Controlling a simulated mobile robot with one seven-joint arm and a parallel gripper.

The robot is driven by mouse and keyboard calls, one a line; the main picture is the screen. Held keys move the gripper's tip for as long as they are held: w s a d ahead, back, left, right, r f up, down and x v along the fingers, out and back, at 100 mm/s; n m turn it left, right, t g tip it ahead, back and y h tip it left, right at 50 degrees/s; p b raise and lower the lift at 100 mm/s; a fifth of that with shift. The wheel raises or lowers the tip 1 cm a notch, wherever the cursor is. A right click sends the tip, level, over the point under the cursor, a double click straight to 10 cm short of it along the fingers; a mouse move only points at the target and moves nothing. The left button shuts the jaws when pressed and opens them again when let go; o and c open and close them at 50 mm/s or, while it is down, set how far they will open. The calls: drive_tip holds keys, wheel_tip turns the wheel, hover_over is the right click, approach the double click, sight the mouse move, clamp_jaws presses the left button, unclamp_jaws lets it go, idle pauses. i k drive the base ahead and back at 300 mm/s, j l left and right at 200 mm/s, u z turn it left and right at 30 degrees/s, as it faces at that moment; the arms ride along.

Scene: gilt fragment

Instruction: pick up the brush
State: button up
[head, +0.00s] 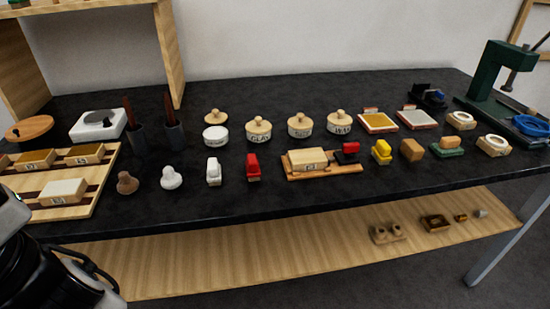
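No single item is plainly the brush. Two dark cups stand at the back left of the black table, the left cup (138,142) and the right cup (174,135). Slim reddish-brown upright pieces rise from them, one in the left cup (129,112) and one in the right cup (169,105). They may be brush handles; any lower ends are hidden in the cups. A green and tan block (447,146) at the right could also be a small brush. Part of my arm shows at the lower left corner. The fingers of my gripper are not visible.
A wooden tray (96,196) with small boxes lies left. A green press (488,75) stands right. The front edge strip is mostly clear. A wooden shelf (250,262) runs below.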

sight(214, 170)
drive_tip(key=l+u, duration=0.4)
drive_tip(key=l, duration=0.65)
drive_tip(key=l+u, duration=0.4)
drive_tip(key=l, duration=0.65)
drive_tip(key=i+l+u, duration=0.2)
drive_tip(key=l, duration=0.3)
drive_tip(key=i, duration=0.65)
